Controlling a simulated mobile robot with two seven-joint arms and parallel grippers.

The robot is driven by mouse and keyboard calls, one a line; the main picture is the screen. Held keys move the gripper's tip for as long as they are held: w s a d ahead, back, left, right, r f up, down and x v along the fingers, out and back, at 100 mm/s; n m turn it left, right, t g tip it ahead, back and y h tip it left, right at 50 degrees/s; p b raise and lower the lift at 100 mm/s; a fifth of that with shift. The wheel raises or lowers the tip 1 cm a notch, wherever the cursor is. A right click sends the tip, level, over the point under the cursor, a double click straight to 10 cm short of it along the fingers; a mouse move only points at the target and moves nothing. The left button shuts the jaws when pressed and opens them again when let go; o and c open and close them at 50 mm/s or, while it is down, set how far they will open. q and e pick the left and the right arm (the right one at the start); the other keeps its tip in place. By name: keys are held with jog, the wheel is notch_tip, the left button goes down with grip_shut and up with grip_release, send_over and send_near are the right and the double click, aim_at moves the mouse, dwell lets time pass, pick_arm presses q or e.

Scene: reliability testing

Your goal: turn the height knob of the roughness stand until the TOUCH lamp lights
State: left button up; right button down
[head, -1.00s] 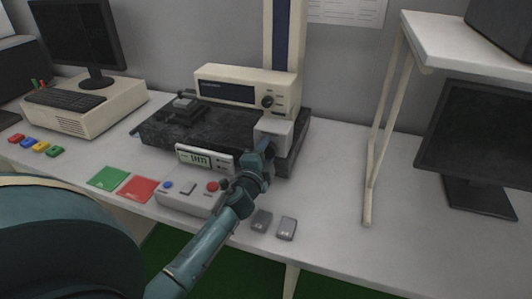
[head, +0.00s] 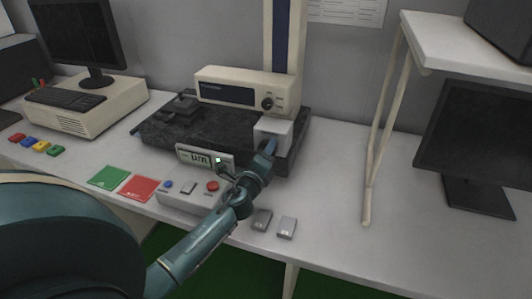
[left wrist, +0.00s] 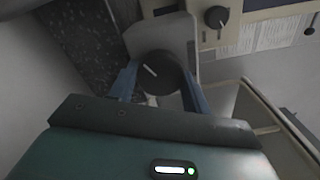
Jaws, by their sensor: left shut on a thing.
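The roughness stand has a dark granite base (head: 205,125) and a cream column unit (head: 235,87). The height knob (left wrist: 155,72) is black and round with a white line, on a pale block (head: 273,132) at the stand's right front. My left gripper (head: 267,148) is shut on the knob, with a blue finger on each side in the left wrist view (left wrist: 160,88). The gripper hides the knob in the head view. A small greenish light shows beside the grey display unit (head: 190,155); I cannot tell whether it is the TOUCH lamp or part of my gripper. My right gripper is out of view.
A control box (head: 185,198) with blue and red buttons stands in front of the stand. Green (head: 109,177) and red (head: 138,187) mats lie left of it. Two small grey blocks (head: 287,228) lie near the front edge. A shelf leg (head: 370,180) stands at right.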

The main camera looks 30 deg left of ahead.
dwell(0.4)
pick_arm(q)
jog(key=o, duration=1)
jog(key=b+v, duration=0.1)
jog(key=v, duration=1.2)
jog(key=shift+s+a, duration=0.1)
jog(key=shift+s, duration=0.05)
